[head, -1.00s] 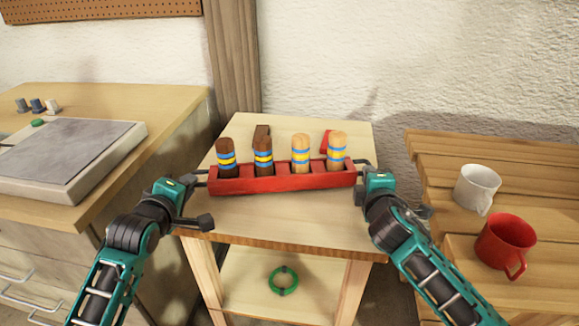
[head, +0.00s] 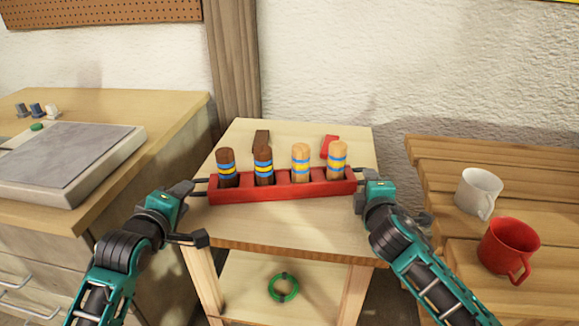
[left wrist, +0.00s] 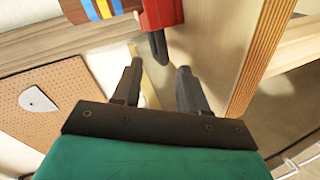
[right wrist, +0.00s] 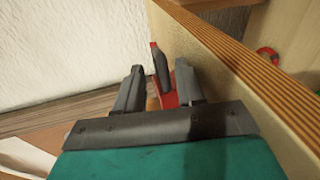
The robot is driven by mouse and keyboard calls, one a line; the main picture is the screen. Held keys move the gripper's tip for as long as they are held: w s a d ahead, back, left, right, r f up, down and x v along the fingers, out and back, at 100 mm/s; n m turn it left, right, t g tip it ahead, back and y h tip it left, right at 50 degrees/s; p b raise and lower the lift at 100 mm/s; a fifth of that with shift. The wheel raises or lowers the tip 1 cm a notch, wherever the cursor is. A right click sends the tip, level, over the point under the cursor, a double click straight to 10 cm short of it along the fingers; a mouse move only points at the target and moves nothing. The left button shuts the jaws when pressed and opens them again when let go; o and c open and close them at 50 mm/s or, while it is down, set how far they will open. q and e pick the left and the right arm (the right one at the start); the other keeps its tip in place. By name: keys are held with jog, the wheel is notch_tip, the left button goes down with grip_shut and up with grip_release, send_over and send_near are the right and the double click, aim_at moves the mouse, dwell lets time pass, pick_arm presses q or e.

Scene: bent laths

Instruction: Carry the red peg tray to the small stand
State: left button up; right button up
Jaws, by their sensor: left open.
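My left gripper (head: 199,212) is open at the tray's left end; in the left wrist view the dark handle (left wrist: 158,46) lies at the gap between the spread fingertips. My right gripper (right wrist: 160,67) is at the right end, its fingers apart, with that end's handle (right wrist: 161,62) between them.
A dark block (head: 261,138) and a red block (head: 330,146) lie behind the tray. A green ring (head: 284,287) is on the lower shelf. A slatted bench (head: 470,150) at right holds a white mug (head: 478,192) and a red mug (head: 510,249). A drawer cabinet (head: 175,120) stands left.

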pick_arm(q)
jog(key=v, duration=0.5)
jog(key=shift+s+r, duration=0.1)
jog(key=shift+s, duration=0.25)
pick_arm(e)
jog(key=v, duration=1.2)
jog(key=shift+s, duration=0.1)
